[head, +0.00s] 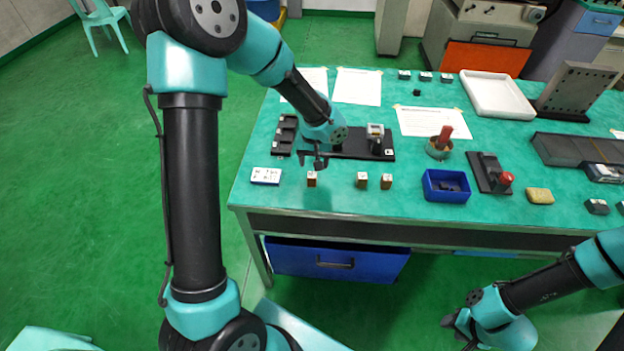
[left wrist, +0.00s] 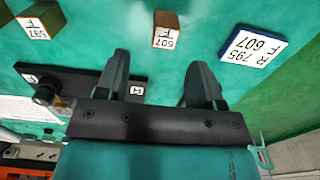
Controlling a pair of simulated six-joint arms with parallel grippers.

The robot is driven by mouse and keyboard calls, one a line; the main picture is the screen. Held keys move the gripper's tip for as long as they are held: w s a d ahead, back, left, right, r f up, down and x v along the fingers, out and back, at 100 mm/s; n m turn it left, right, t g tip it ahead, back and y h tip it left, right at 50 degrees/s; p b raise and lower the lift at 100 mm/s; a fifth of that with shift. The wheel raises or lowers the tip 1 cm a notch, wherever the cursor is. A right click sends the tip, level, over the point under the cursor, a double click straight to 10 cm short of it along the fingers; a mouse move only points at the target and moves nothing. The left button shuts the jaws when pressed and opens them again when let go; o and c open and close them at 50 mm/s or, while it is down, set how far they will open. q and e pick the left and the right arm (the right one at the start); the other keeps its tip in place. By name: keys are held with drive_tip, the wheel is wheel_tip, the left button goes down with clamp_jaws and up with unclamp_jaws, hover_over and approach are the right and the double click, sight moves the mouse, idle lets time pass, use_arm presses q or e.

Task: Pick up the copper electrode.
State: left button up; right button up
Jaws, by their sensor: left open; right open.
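Three small brown blocks with white labelled tops stand in a row near the table's front edge: a left block (head: 311,179), a middle block (head: 361,180) and a right block (head: 386,182). In the left wrist view one copper-brown block (left wrist: 166,30) reads F 607 and another block (left wrist: 41,20) reads F 597. My left gripper (head: 318,162) is open and empty, above and close to the left block. In the left wrist view the F 607 block lies beyond and between its fingertips (left wrist: 160,70), apart from both. My right gripper (head: 454,331) is open, low in front of the table.
A white card (left wrist: 254,52) reading R 795, F 607 lies left of the blocks in the head view (head: 266,176). A black fixture (head: 350,148) stands behind them. A blue bin (head: 446,186) and a red-knobbed device (head: 492,175) stand to the right.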

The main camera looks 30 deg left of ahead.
sight(312, 175)
use_arm(q)
drive_tip(key=shift+f, duration=1.05)
drive_tip(key=shift+s+a+f, duration=0.1)
drive_tip(key=shift+a+f, duration=0.05)
drive_tip(key=shift+f, duration=1.15)
drive_tip(key=shift+s+a+f, duration=0.1)
drive_tip(key=shift+f, duration=1.2)
drive_tip(key=shift+c, duration=0.4)
clamp_jaws()
